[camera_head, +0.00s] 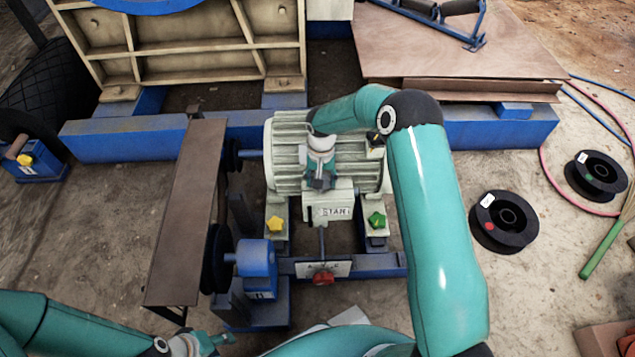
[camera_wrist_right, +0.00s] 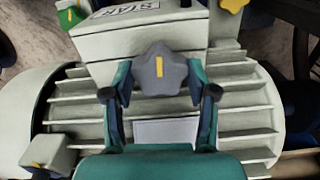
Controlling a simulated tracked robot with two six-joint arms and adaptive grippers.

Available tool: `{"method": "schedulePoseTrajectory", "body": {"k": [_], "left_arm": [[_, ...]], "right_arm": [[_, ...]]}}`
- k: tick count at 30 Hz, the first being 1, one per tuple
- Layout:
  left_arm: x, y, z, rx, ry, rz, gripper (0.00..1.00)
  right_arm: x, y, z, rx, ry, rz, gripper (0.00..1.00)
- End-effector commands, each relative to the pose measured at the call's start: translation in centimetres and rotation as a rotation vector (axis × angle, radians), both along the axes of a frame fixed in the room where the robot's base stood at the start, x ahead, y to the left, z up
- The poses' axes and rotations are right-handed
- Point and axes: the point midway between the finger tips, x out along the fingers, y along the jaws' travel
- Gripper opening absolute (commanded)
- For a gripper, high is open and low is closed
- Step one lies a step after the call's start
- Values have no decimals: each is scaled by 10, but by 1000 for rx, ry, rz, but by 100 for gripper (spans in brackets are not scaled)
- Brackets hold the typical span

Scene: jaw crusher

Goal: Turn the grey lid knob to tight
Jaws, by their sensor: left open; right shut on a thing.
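In the head view this gripper (camera_head: 322,181) covers most of the knob from above. My left gripper (camera_head: 214,342) is open and empty at the bottom edge, well apart from the motor. I cannot read any tight mark.
A yellow knob (camera_head: 275,224) and a green knob (camera_head: 376,220) sit on the motor's feet. A red knob (camera_head: 322,278) is on the blue frame in front. A brown belt guard (camera_head: 184,220) stands left. Black spools (camera_head: 502,221) lie on the ground right.

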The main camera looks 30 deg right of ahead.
Motion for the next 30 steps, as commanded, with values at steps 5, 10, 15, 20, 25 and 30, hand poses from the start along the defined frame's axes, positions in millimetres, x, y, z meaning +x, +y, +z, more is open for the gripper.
{"method": "schedulePoseTrajectory", "body": {"k": [5,10,15,20,25,30], "left_arm": [[0,0,-10,0,0,0,42],[0,0,-15,0,0,0,42],[0,0,-18,0,0,0,42],[0,0,-19,0,0,0,42],[0,0,-20,0,0,0,42],[0,0,-20,0,0,0,42]], "right_arm": [[3,3,-1,3,-9,-156,23],[4,4,0,5,-11,-281,22],[5,6,1,6,-11,-369,22],[5,7,1,8,-10,-417,23],[5,7,1,8,-9,-438,22],[5,7,2,8,-9,-440,22]]}}
